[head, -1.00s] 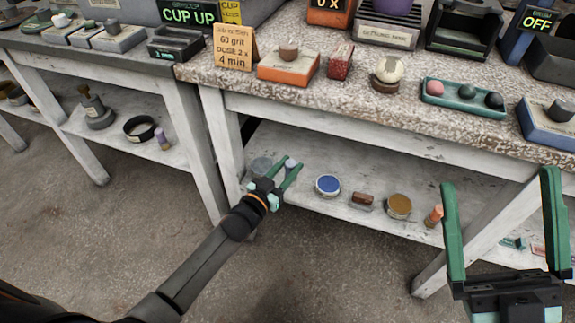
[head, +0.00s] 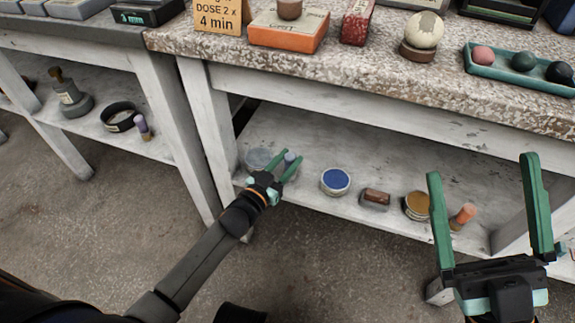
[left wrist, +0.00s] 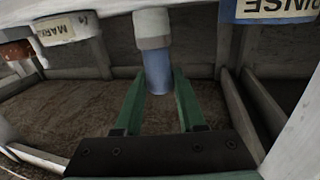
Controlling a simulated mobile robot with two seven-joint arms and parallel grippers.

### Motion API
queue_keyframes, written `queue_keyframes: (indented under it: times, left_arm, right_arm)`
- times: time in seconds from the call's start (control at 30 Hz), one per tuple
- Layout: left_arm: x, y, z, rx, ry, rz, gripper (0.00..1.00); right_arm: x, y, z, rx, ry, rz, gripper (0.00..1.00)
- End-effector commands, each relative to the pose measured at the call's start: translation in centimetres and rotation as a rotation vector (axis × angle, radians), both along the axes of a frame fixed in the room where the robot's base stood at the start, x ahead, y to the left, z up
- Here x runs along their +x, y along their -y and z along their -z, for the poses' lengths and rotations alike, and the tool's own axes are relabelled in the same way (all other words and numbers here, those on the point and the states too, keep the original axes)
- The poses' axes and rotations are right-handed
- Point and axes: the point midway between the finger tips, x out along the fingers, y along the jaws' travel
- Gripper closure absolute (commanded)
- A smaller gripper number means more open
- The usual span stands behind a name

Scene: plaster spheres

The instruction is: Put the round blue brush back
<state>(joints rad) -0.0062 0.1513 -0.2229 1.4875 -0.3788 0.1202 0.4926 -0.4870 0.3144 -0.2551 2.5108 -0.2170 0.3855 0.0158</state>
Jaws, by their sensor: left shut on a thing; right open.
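The round blue brush (left wrist: 157,68) shows in the left wrist view as a short cylinder, pale at one end and grey-blue at the other. My left gripper (left wrist: 159,88) is shut on its blue part. In the head view the left gripper (head: 287,162) is at the left front of the lower shelf (head: 300,145), with a small lilac-grey bit of the brush (head: 289,157) between its fingertips. I cannot tell whether the brush touches the shelf. My right gripper (head: 490,205) is open and empty, in front of the table's right part.
Beside the left gripper is a grey round dish (head: 257,158). To its right on the shelf are a blue-topped tin (head: 335,181), a brown block (head: 376,197), an ochre-topped tin (head: 417,205) and an orange brush (head: 463,215). A table leg (head: 204,135) stands left of the gripper.

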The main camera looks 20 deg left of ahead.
Motion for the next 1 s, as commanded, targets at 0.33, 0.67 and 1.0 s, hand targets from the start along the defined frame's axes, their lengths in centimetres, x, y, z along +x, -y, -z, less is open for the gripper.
queue_keyframes:
  times: [0.33,0.67,1.0]
  left_arm:
    - [-0.23,0.17,0.84,-0.002,0.002,0.001,1.0]
    - [-0.22,0.16,1.18,0.0,0.001,0.001,0.41]
    - [-0.22,0.16,1.06,-0.001,0.002,0.001,0.31]
  right_arm:
    - [0.25,-0.17,1.27,-0.001,-0.014,0.009,0.0]
    - [0.17,-0.18,1.39,-0.001,-0.011,0.008,0.0]
    - [0.14,-0.18,1.32,-0.002,-0.01,0.007,0.0]
